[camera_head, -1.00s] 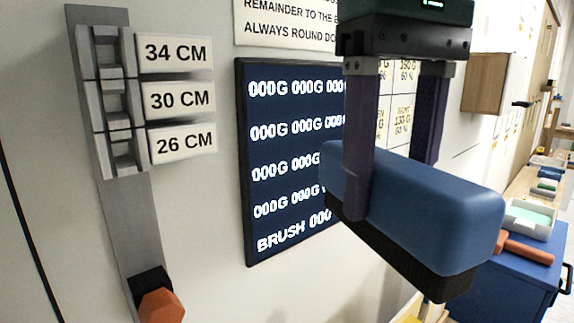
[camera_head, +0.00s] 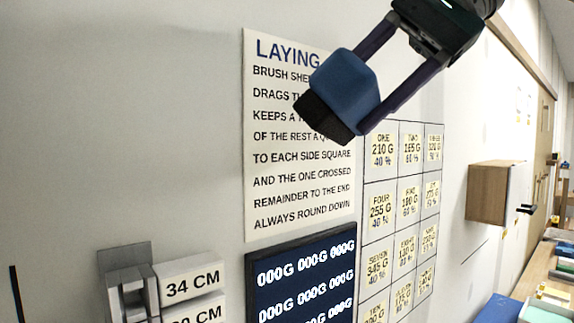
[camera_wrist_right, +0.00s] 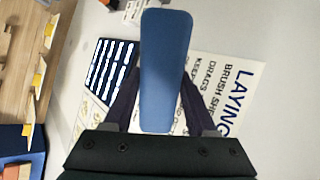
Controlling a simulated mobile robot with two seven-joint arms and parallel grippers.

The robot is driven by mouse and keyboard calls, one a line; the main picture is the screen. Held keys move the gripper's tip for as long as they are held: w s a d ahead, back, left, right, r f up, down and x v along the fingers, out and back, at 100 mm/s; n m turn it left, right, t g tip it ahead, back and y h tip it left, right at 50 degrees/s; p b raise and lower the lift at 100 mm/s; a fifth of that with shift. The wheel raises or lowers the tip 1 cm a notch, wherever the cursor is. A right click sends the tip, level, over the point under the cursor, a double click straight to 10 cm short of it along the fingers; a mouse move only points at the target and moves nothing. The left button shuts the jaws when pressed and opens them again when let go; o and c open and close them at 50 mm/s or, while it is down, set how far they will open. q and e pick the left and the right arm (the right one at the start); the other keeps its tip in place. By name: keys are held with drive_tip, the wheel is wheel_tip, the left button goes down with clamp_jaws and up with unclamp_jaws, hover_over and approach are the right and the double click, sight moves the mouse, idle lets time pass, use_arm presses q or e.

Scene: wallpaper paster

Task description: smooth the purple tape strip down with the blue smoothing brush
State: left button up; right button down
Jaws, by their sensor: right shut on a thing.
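The blue smoothing brush (camera_head: 346,92) is in my right gripper (camera_head: 378,72), held up in front of the instruction sign in the head view. Its dark bristle side faces down and to the left. In the right wrist view the brush (camera_wrist_right: 166,70) stands lengthwise between the two purple fingers of the right gripper (camera_wrist_right: 160,90), which are shut on it. I cannot tell whether the brush touches the wall. The purple tape strip is not visible in either view. My left gripper is not in view.
A sign headed LAYING (camera_head: 290,190) hangs on the wall above a dark display board (camera_head: 300,275). A chart of cards (camera_head: 400,215) is to its right. A grey bracket with a 34 CM label (camera_head: 190,282) is at lower left. A wooden box (camera_head: 490,190) juts out at right.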

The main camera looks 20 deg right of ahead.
drive_tip(key=d+r+m+t+p, duration=0.2)
drive_tip(key=d+r+t+p, duration=0.2)
drive_tip(key=r, duration=0.6)
drive_tip(key=w+d+r+m+t+p, duration=0.1)
drive_tip(key=d+r+m+t+p, duration=0.2)
drive_tip(key=d+r, duration=0.4)
drive_tip(key=w+d+r+m+t+h+p, duration=0.1)
drive_tip(key=d+r+t+p, duration=0.3)
drive_tip(key=r, duration=0.9)
drive_tip(key=shift+w+d+m+t+p, duration=0.15)
drive_tip(key=shift+d+m+t+p, duration=0.2)
drive_tip(key=shift+d+m, duration=0.5)
drive_tip(key=shift+r, duration=0.1)
drive_tip(key=p+x, duration=0.4)
drive_tip(key=x, duration=0.2)
drive_tip(key=shift+w+p, duration=0.2)
drive_tip(key=shift+p, duration=0.15)
drive_tip(key=shift+w+a+r, duration=0.1)
drive_tip(key=shift+w+a, duration=0.05)
drive_tip(key=shift+w, duration=0.05)
drive_tip(key=shift+w+a, duration=0.15)
drive_tip(key=shift+w, duration=0.3)
